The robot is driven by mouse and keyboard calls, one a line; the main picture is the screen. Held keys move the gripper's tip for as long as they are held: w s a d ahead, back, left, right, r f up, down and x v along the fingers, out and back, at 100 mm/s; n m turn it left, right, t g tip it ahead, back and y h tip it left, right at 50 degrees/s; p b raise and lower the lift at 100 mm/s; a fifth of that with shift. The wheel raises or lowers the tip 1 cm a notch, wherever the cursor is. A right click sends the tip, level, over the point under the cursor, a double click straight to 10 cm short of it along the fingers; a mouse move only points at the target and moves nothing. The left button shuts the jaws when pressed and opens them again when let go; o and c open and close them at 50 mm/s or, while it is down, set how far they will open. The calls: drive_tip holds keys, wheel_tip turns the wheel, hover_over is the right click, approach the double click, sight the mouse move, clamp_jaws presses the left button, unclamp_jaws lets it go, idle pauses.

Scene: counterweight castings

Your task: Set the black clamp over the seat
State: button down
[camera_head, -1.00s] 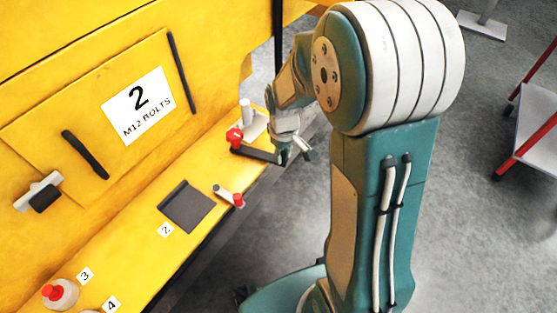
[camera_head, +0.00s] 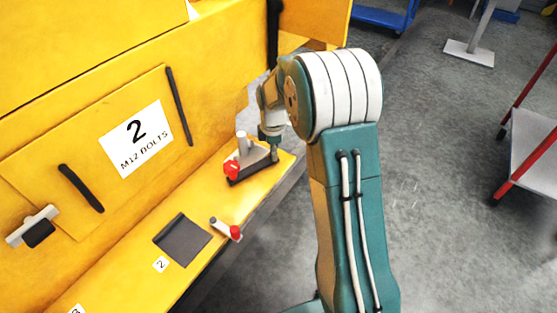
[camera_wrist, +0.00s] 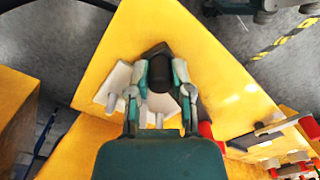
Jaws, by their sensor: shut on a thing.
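The black clamp (camera_head: 256,169) is a dark bar at the far end of the yellow shelf in the head view. My gripper (camera_head: 270,139) is shut on its right end. In the wrist view my gripper (camera_wrist: 158,92) has the clamp's black end (camera_wrist: 158,66) between its fingers. The bar's left end is by a red knob (camera_head: 231,168). Just behind it is a pale plate with an upright post (camera_head: 241,142), also in the wrist view as a white plate (camera_wrist: 117,82). I cannot tell whether the clamp touches this plate. Which part is the seat is unclear.
A dark grey square plate (camera_head: 182,242) lies nearer on the shelf (camera_head: 240,200), by a label 2. A small white part with a red end (camera_head: 227,229) lies beside it. A sign panel (camera_head: 136,132) stands behind. The shelf's front edge is close to the gripper.

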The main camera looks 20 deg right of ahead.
sight(262, 151)
drive_tip(key=w+n, duration=0.1)
drive_tip(key=w+a+n, duration=0.1)
drive_tip(key=shift+w+f, duration=0.15)
drive_tip(key=shift+w, duration=0.2)
drive_tip(key=shift+w+a+n, duration=0.65)
drive_tip(key=shift+w+n, duration=0.3)
drive_tip(key=shift+n, duration=0.25)
drive_tip(key=shift+w, duration=0.1)
drive_tip(key=c, duration=0.5)
unclamp_jaws()
drive_tip(key=shift+c, duration=0.2)
drive_tip(key=shift+r, duration=0.2)
wheel_tip(262, 151, up, 12)
drive_tip(key=shift+w+f, duration=0.15)
